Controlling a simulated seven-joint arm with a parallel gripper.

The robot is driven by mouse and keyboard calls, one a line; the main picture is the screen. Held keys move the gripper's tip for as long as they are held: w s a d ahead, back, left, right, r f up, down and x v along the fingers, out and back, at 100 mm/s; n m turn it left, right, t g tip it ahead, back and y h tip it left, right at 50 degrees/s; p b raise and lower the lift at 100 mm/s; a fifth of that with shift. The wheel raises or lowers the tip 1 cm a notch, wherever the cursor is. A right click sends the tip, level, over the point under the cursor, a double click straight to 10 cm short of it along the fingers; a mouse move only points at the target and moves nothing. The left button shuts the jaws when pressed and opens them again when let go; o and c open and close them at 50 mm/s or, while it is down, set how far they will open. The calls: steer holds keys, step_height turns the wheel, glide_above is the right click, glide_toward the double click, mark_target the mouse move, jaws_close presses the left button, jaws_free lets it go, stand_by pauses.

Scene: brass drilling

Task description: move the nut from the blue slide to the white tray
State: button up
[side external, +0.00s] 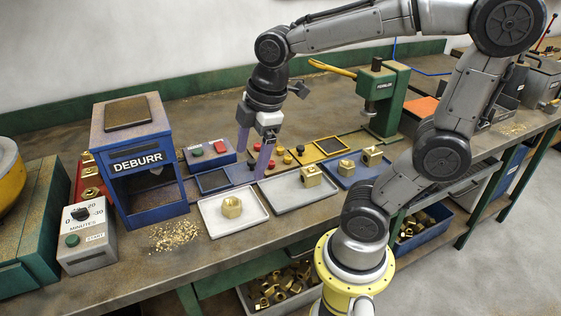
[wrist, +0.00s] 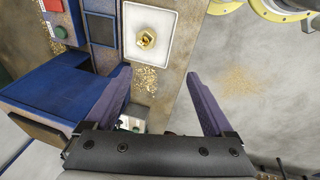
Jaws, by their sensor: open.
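A brass hex nut (side external: 232,207) lies in the white tray (side external: 246,224) at the front of the bench. The wrist view also shows the nut (wrist: 146,39) inside the white tray (wrist: 166,57). The blue slide (side external: 197,176), with a dark recessed panel, is just behind the tray; no nut shows on it. It is left of the tray in the wrist view (wrist: 86,30). My gripper (side external: 254,160) is above the bench, behind and right of the white tray. Its purple fingers (wrist: 158,72) are apart, with nothing between them.
The blue DEBURR box (side external: 160,203) stands left of the tray, with brass chips on the bench. A grey tray (side external: 285,198) and a blue tray (side external: 345,180) holding brass parts are to the right. A red-and-green button box (side external: 209,153) and green press (side external: 383,97) stand behind.

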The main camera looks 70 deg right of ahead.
steer(key=s+a+m+t, duration=0.1)
steer(key=s+m+t, duration=0.1)
steer(key=s+m, duration=0.5)
steer(key=shift+a+r+m+t, duration=0.3)
steer(key=shift+m, duration=1.2)
steer(key=shift+s, duration=0.1)
